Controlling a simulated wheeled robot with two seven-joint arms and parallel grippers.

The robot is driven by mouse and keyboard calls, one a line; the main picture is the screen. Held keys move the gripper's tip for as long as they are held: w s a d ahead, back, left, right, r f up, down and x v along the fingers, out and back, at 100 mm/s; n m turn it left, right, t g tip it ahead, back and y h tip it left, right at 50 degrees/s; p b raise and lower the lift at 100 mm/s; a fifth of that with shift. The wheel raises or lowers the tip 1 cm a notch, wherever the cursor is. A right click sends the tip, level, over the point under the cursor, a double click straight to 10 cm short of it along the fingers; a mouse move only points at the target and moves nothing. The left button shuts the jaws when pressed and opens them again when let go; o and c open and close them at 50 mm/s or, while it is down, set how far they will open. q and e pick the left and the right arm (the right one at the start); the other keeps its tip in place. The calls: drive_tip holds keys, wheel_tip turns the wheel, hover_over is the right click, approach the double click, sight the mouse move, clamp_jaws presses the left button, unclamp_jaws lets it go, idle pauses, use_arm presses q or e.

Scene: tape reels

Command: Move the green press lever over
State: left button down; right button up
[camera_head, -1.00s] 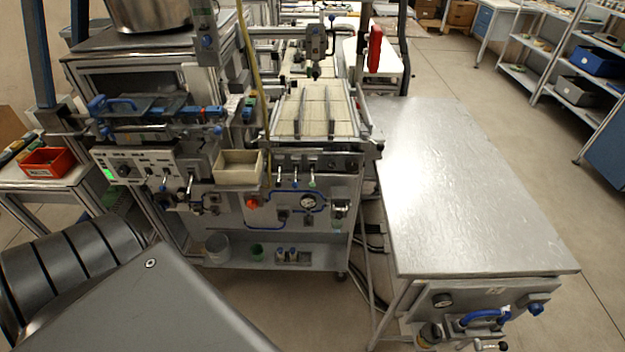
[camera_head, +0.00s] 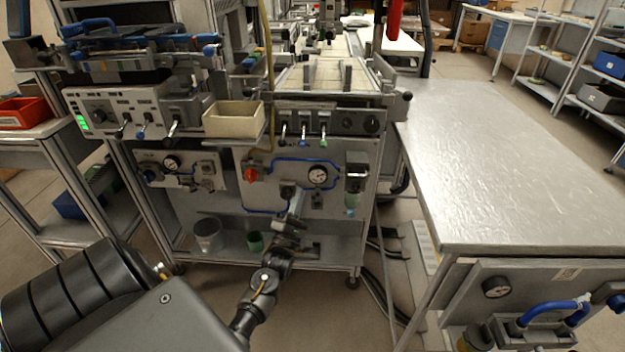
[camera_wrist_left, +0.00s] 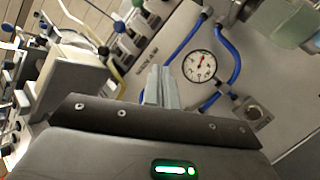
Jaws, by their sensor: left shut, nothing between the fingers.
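The green press lever (camera_head: 323,140) hangs at the right end of a row of three small levers on the front of the press machine. The blue-tipped lever (camera_head: 303,139) and a dark-tipped lever (camera_head: 283,138) stand to its left. In the left wrist view the lever row is at the top, with a green knob (camera_wrist_left: 137,3) at the upper edge and a blue knob (camera_wrist_left: 119,27) beside it. My left gripper (camera_head: 297,200) is below the levers, near the gauge panel, apart from the green lever. Its fingers (camera_wrist_left: 160,85) are shut and empty.
A round gauge (camera_head: 318,175) with blue tubing and a red knob (camera_head: 250,175) sit below the levers. A beige bin (camera_head: 233,120) juts out at left. A filter unit (camera_head: 355,178) hangs at right. A bare metal table (camera_head: 500,160) stands further right.

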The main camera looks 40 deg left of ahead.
sight(323, 137)
use_arm(q)
drive_tip(key=r, duration=0.1)
drive_tip(key=r+n+y, duration=0.1)
drive_tip(key=s+a+r+t, duration=0.1)
drive_tip(key=shift+s+n, duration=0.1)
drive_tip(key=shift+n, duration=0.3)
use_arm(e)
drive_tip(key=shift+a+r, duration=0.1)
drive_tip(key=shift+r, duration=0.55)
